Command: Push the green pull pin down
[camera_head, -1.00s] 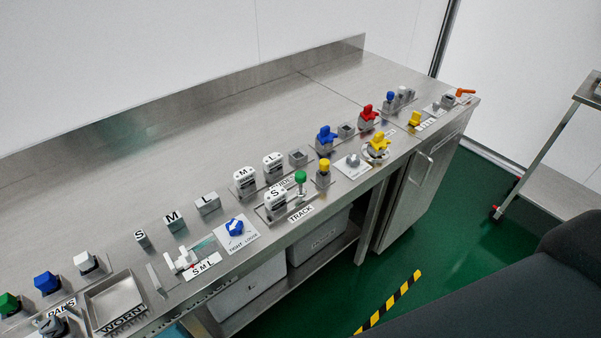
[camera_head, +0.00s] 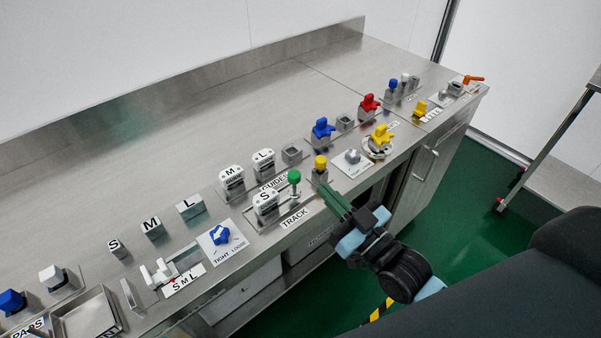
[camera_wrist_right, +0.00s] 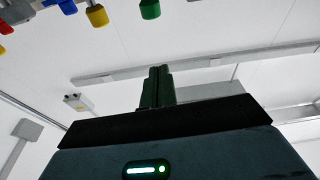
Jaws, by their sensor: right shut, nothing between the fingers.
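The green pull pin (camera_head: 294,177) stands upright on its thin stem at the TRACK plate on the bench, beside the white block marked S (camera_head: 265,204). Its green knob also shows at the top of the right wrist view (camera_wrist_right: 150,9). My right gripper (camera_head: 326,188) is shut and empty, with its green fingers together. In the head view its tips are to the right of the pin and slightly lower, just below the yellow knob (camera_head: 320,163), apart from the pin. The wrist view shows the closed fingers (camera_wrist_right: 157,75) below the green knob.
White blocks marked M (camera_head: 232,180) and L (camera_head: 263,162) stand behind the pin. A blue rotary knob (camera_head: 220,236) is to the left. Blue (camera_head: 322,130), red (camera_head: 369,104) and yellow (camera_head: 381,137) parts stand farther right. The back of the bench is clear.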

